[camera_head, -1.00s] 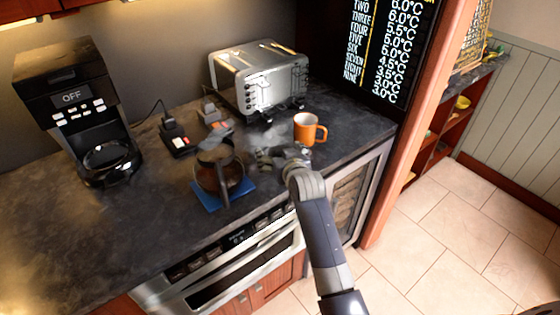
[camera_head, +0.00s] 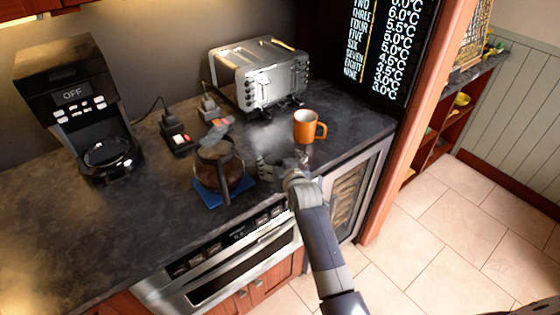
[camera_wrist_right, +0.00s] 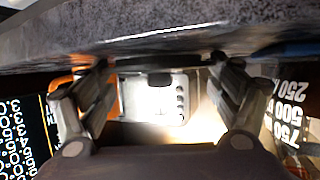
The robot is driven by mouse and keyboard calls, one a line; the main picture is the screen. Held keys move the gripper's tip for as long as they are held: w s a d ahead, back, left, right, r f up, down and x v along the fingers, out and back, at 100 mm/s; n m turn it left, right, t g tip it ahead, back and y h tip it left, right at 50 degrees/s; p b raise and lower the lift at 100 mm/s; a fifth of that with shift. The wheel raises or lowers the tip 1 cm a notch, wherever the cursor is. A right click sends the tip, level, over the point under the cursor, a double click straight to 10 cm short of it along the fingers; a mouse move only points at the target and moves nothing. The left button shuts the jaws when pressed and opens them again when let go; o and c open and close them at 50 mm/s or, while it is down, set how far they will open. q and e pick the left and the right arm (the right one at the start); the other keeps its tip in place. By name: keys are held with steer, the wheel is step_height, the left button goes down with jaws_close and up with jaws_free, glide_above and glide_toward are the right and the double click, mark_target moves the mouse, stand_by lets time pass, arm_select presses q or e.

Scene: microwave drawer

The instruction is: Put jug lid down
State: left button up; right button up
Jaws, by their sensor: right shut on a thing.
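The glass jug (camera_head: 210,177) with dark contents stands upright on a blue mat (camera_head: 207,203) on the counter. Its measuring marks (camera_wrist_right: 288,118) show at the right of the right wrist view. My right gripper (camera_head: 268,166) is just right of the jug, low over the counter. Its fingers (camera_wrist_right: 160,62) are apart, shut on a thin dark thing, seemingly the jug lid, seen edge-on and hard to tell from the counter. In the head view the gripper mostly hides it. I cannot tell whether it touches the counter. My left gripper is not in view.
An orange mug (camera_head: 305,128) stands close behind my right gripper. A silver toaster (camera_head: 258,75) is at the back and a coffee maker (camera_head: 75,95) at the left. Small dark and red items (camera_head: 177,138) lie behind the jug. The counter's left part (camera_head: 60,220) is clear.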

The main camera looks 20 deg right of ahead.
steer(key=o, duration=0.8)
steer(key=shift+f, duration=0.1)
steer(key=shift+c, duration=0.2)
steer(key=shift+r, duration=0.25)
steer(key=v, duration=1.2)
steer(key=shift+r+b, duration=0.3)
steer(key=shift+r, duration=0.1)
